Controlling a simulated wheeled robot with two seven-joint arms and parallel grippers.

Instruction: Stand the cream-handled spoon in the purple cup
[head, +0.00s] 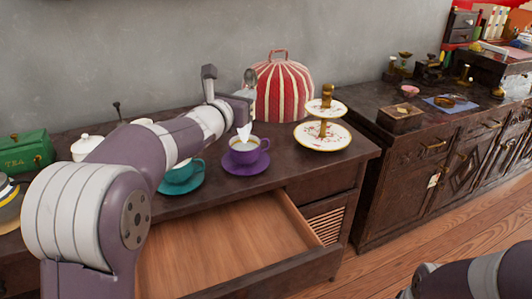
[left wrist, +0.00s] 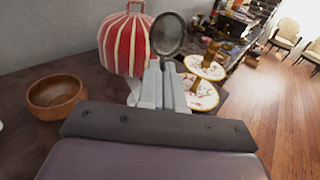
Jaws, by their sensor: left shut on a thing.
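The purple cup (head: 245,155) stands on a purple saucer (head: 258,165) near the cabinet top's front edge. My left gripper (head: 246,96) is above it, shut on the spoon. The spoon's round metal bowl (head: 250,77) points up; it also shows above the fingers in the left wrist view (left wrist: 168,35). A pale, cream-looking piece (head: 243,132), apparently the spoon's handle, reaches down to the cup's mouth. I cannot tell how deep its end is in the cup. The middle of the spoon is hidden by the gripper. My right gripper is out of view.
A red striped tea cosy (head: 285,90) stands behind, and a two-tier stand (head: 323,137) to the right. A teal cup (head: 178,172) is left of the purple one. An open, empty drawer (head: 230,240) juts out in front. A wooden bowl (left wrist: 55,95) shows in the wrist view.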

